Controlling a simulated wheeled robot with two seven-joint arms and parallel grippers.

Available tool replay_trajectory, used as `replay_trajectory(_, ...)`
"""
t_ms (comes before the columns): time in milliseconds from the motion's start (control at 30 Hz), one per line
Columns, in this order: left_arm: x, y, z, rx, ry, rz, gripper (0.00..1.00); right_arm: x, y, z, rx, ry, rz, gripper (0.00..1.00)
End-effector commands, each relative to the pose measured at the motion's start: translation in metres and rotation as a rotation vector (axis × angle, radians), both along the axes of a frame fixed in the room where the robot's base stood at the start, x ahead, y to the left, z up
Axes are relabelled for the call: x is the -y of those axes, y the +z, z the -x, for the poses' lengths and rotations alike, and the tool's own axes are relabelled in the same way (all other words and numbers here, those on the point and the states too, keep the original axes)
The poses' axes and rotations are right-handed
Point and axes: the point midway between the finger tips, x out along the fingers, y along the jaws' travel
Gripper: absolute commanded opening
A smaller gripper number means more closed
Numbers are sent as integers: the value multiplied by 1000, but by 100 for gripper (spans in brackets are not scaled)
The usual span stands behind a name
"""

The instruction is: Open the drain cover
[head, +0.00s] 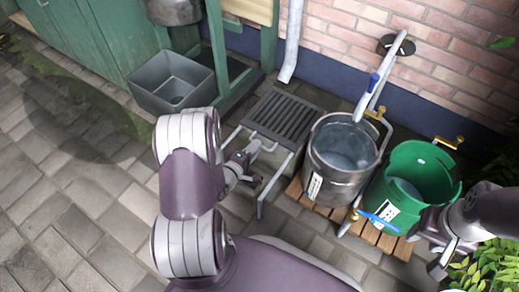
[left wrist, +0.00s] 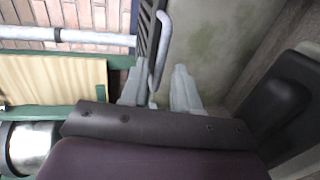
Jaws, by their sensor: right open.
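My left gripper (head: 252,158) is at the near left side of the grate, among these bars. In the left wrist view, its two fingers (left wrist: 158,92) are apart, and a curved grey bar (left wrist: 161,45) runs down between them. I cannot tell whether they touch it. A strip of the dark grate (left wrist: 147,28) shows beside the bar. My right gripper (head: 441,257) is open at the far right, away from the drain.
A metal bucket (head: 330,188) and a green bucket (head: 401,216) stand on wooden slats right of the drain. A grey basin (head: 171,82) sits to the left. A downpipe (head: 292,40) runs down the brick wall behind. Paving at left is clear.

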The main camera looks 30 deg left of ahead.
Motion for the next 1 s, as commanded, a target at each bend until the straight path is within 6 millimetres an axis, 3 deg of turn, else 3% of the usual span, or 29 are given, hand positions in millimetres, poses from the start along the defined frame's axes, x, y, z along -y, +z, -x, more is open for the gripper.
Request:
replay_trajectory(33, 2, -7, -9, 1, -5, -2, 30, 0, -10, 0, 0, 0, 0, 43)
replay_trajectory(200, 2, -8, -27, -1, 0, -2, 30, 0, -18, 0, 0, 0, 0, 43)
replay_trajectory(533, 3, -6, -32, -2, 0, 0, 30, 0, -18, 0, 0, 0, 0, 43)
replay_trajectory(567, 3, -6, -32, -2, 0, 0, 27, 0, -18, 0, 0, 0, 0, 43)
replay_trajectory(633, 3, -6, -32, -2, 0, -1, 4, 0, -18, 0, 0, 0, 0, 43)
replay_trajectory(667, 3, -6, -32, -2, 0, -1, 0, 0, -18, 0, 0, 0, 0, 43)
replay_trajectory(1000, 3, -6, -32, -3, 0, 0, 0, 0, -16, 0, 0, 0, 0, 43)
